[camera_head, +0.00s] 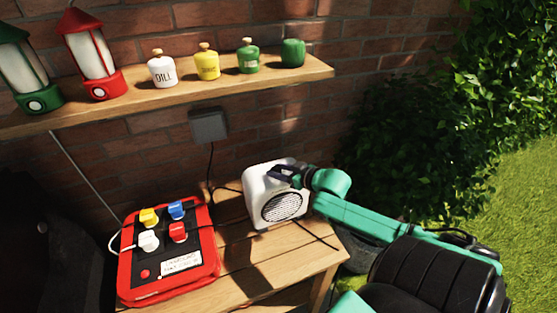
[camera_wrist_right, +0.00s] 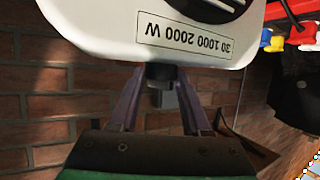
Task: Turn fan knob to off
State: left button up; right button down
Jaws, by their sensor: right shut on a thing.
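The white fan heater (camera_head: 265,202) stands on the wooden table, with its round grille facing forward. In the right wrist view its white body (camera_wrist_right: 110,22) fills the top, with an upside-down label (camera_wrist_right: 187,45) reading "30 1000 2000 W". The dark knob (camera_wrist_right: 160,72) sits at the edge of the fan, beside the label. My right gripper (camera_head: 282,175) is at the top of the fan. In the wrist view its fingers (camera_wrist_right: 160,85) are shut on the knob. The knob's pointer setting cannot be read. My left gripper is not in view.
A red panel (camera_head: 127,262) with several coloured switches lies left of the fan. A shelf (camera_head: 215,92) above holds two lanterns and several jars. A grey wall box (camera_head: 208,125) has a cable running down. Bare table (camera_head: 265,262) shows in front of the fan.

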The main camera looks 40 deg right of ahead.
jog(key=shift+d+n+y, duration=0.1)
jog(key=shift+n+y, duration=0.5)
jog(key=shift+f+n+y, duration=0.25)
jog(key=shift+n+y, duration=0.15)
jog(key=y+b, duration=0.1)
jog(key=n+g+y+b, duration=0.1)
jog(key=b, duration=0.1)
jog(key=shift+d+f+n, duration=0.15)
jog(key=shift+f+n, duration=0.05)
jog(key=shift+n, duration=0.1)
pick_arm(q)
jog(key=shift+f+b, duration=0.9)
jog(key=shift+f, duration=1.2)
pick_arm(e)
jog(key=shift+r+n+g+y, duration=0.3)
jog(key=shift+n+y, duration=0.2)
jog(key=shift+c, duration=1.8)
grip_release()
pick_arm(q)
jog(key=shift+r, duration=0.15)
pick_arm(e)
jog(key=shift+r, duration=0.2)
